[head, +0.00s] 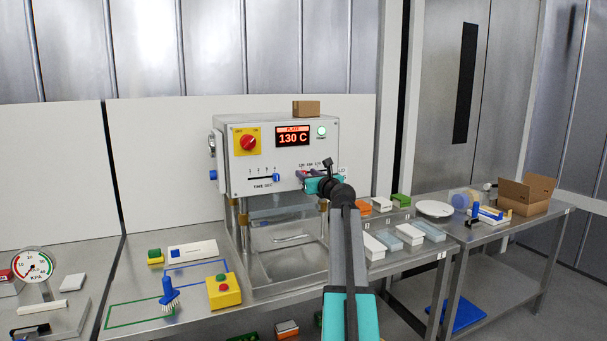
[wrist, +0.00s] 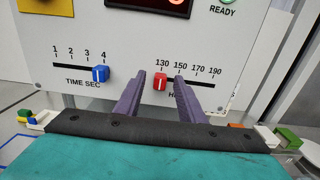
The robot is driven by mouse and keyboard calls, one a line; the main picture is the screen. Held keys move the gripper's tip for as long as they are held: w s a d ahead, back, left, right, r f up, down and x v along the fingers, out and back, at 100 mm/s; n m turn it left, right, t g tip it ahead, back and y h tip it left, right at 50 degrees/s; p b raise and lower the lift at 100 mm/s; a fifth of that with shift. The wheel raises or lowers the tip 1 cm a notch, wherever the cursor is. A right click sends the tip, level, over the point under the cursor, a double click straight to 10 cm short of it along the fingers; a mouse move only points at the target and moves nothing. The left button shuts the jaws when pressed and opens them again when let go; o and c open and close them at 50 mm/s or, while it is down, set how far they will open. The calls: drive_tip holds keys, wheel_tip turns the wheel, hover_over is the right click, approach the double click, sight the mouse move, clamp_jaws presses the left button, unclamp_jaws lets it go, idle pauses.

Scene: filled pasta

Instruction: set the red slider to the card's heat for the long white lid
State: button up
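The red slider (wrist: 160,82) sits at the 130 mark, the left end of the heat scale, which runs 130, 150, 170, 190. My gripper (wrist: 160,78) has its two purple fingers apart on either side of the slider, with a gap showing on each side. In the head view my gripper (head: 311,173) is at the machine's front panel and hides the red slider. I cannot make out a heat card, and cannot tell which white piece is the long white lid.
The blue time slider (wrist: 101,73) stands at 4, left of my fingers. The green ready light (head: 321,132) and red knob (head: 248,142) are above. White and bluish containers (head: 411,234) sit at right. A yellow button box (head: 224,291) stands on the bench in front.

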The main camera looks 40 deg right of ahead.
drive_tip(key=shift+x, duration=1.35)
clamp_jaws()
